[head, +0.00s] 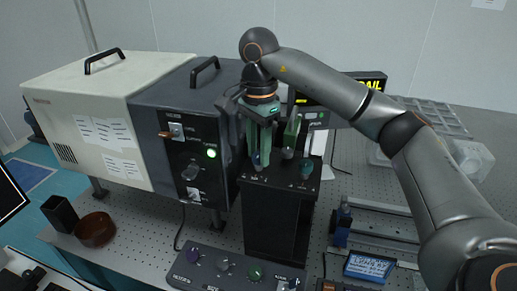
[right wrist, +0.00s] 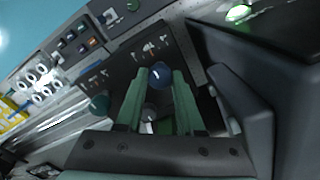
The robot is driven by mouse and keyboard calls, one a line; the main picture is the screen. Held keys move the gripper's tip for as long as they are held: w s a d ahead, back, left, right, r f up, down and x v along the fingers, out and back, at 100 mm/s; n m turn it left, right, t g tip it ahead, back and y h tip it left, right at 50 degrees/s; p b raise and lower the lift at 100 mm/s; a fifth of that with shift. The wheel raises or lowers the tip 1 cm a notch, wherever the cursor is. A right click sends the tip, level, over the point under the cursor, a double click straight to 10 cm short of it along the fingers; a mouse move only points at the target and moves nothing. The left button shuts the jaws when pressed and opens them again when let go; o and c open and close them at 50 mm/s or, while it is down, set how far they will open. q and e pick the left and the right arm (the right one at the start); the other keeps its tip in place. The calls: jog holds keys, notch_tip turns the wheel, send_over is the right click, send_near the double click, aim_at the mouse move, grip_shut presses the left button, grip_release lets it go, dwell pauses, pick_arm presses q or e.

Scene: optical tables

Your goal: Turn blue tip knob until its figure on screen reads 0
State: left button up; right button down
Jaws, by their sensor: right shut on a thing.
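The blue knob (right wrist: 161,75) with a white pointer line sits on the sloped top of a black control box (head: 272,205). My right gripper (right wrist: 158,84) has its green fingers on either side of this knob and is shut on it. In the head view the right gripper (head: 259,158) reaches down to the box top, and its fingers mostly hide the blue knob. A dark screen (head: 374,82) behind my right arm shows yellow letters ending in "AIL". The arm covers part of it, and no figure for the knob can be read. My left gripper is not in view.
A grey knob (head: 288,153) and a teal knob (head: 306,170) stand close by on the box. A dark grey instrument (head: 196,150) stands just left. A knob panel (head: 228,268), a brown bowl (head: 95,230) and a rail (head: 375,225) are on the perforated table.

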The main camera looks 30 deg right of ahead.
jog(key=shift+m, duration=0.4)
jog(key=m, duration=0.2)
jog(key=shift+m+p, duration=0.35)
jog(key=shift+m, duration=0.05)
jog(key=m, duration=0.3)
jog(key=shift+m, duration=0.3)
jog(key=m, duration=0.6)
jog(key=shift+p, duration=0.3)
jog(key=m, duration=0.6)
jog(key=shift+m, duration=0.4)
jog(key=m, duration=0.6)
jog(key=shift+d, duration=0.1)
jog(key=shift+m, duration=0.5)
jog(key=c, duration=0.5)
grip_release()
